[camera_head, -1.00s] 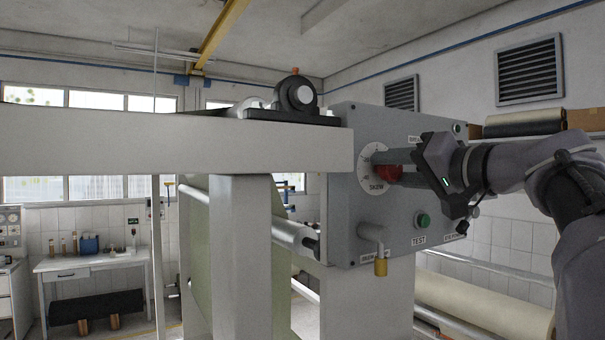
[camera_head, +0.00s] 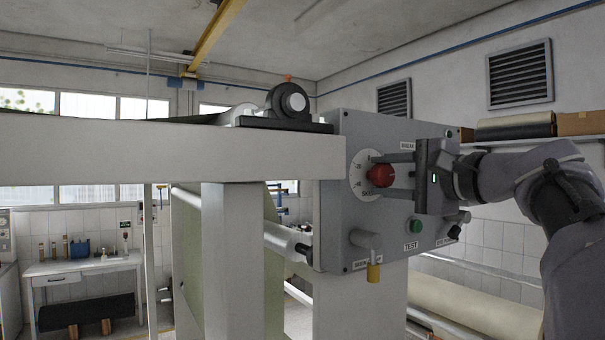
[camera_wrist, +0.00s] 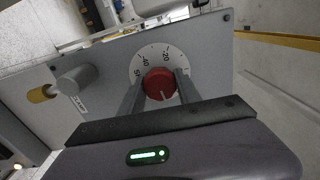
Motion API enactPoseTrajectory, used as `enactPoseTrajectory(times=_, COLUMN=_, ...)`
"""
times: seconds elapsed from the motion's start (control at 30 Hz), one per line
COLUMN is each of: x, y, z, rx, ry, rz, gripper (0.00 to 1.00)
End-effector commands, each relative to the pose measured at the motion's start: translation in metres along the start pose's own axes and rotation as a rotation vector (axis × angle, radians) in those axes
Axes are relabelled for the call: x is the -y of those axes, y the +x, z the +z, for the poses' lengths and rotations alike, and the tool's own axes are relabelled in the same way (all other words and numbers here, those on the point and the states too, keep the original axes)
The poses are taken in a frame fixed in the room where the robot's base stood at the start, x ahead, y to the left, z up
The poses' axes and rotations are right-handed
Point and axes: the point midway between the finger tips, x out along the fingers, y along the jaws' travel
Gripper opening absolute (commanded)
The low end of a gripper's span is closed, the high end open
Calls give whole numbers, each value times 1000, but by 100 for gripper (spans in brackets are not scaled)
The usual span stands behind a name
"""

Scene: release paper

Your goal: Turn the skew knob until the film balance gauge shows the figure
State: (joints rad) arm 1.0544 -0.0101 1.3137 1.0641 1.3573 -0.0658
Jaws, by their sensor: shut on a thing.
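The red skew knob (camera_head: 381,175) sits on a white numbered dial (camera_head: 361,187) on the grey control panel (camera_head: 340,228). My gripper (camera_head: 388,175) reaches it from the right, with its two fingers above and below the knob. In the wrist view the fingers of my gripper (camera_wrist: 159,90) are shut on the red knob (camera_wrist: 159,84), one on each side. The dial (camera_wrist: 152,55) shows the marks 20 and 40 around the knob. A pale pointer line shows on the knob's face. I cannot make out a film balance gauge in either view.
A green TEST button (camera_head: 415,226) and a grey handle with a yellow end (camera_head: 373,272) stick out below the knob. A roller bearing (camera_head: 289,103) stands on the beam at the left. A pale roll (camera_head: 470,305) lies low at the right.

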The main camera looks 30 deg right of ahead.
Motion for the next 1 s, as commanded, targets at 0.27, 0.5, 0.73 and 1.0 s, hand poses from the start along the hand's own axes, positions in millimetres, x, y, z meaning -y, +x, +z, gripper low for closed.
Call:
enactPoseTrajectory(times=0.27, x=1, y=0, z=0, rx=-1, ry=101, rz=-1, gripper=0)
enactPoseTrajectory(times=0.5, x=1, y=0, z=0, rx=-1, ry=131, rz=-1, gripper=0)
enactPoseTrajectory(times=0.73, x=0, y=0, z=0, rx=-1, ry=134, rz=-1, gripper=0)
enactPoseTrajectory(times=1.0, x=0, y=0, z=0, rx=0, ry=133, rz=-1, gripper=61)
